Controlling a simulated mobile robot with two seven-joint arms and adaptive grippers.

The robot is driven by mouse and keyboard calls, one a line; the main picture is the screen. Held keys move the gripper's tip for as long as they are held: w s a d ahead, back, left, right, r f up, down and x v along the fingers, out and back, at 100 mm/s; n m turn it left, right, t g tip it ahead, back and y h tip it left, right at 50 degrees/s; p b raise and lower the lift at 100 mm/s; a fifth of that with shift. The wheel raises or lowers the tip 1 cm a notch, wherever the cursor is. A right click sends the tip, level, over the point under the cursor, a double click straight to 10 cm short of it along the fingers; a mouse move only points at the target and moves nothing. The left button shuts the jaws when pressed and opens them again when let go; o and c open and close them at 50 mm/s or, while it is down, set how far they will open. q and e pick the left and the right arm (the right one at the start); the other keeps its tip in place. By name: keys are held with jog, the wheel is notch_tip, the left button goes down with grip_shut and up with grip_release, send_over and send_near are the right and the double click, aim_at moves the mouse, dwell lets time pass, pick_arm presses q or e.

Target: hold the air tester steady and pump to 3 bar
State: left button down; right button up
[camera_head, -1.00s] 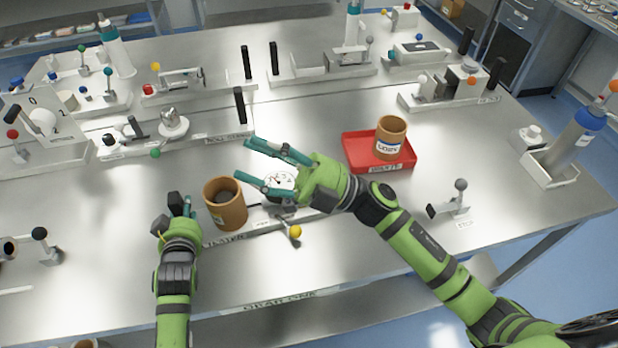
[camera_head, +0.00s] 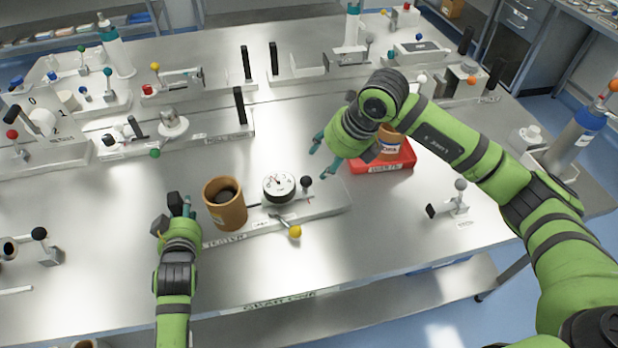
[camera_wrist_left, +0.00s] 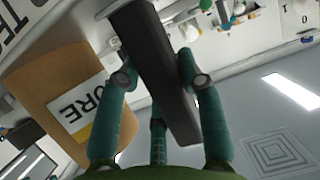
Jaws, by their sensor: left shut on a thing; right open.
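The air tester is a pale base (camera_head: 325,203) with a white dial gauge (camera_head: 279,187), a black knob (camera_head: 306,182) and a yellow-knobbed lever (camera_head: 295,231). A brown core (camera_head: 226,204) stands upright at its left end; its label shows in the left wrist view (camera_wrist_left: 80,105). The gauge needle is too small to read. My left gripper (camera_head: 175,213) is shut on a black handle (camera_head: 173,197) beside the core. The handle also shows between the fingers in the left wrist view (camera_wrist_left: 150,65). My right gripper (camera_head: 320,158) is open and empty, above and right of the black knob.
A red tray (camera_head: 402,160) with another brown core (camera_head: 390,147) is partly behind my right arm. A small fixture (camera_head: 455,203) stands to the right. Several fixtures with coloured knobs line the back. The front of the table (camera_head: 350,255) is clear.

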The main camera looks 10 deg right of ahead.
aim_at(309, 180)
jog(key=x, duration=1.1)
jog(key=shift+w+a+f, duration=0.1)
jog(key=shift+a+f, duration=0.05)
jog(key=shift+f, duration=0.15)
grip_shut()
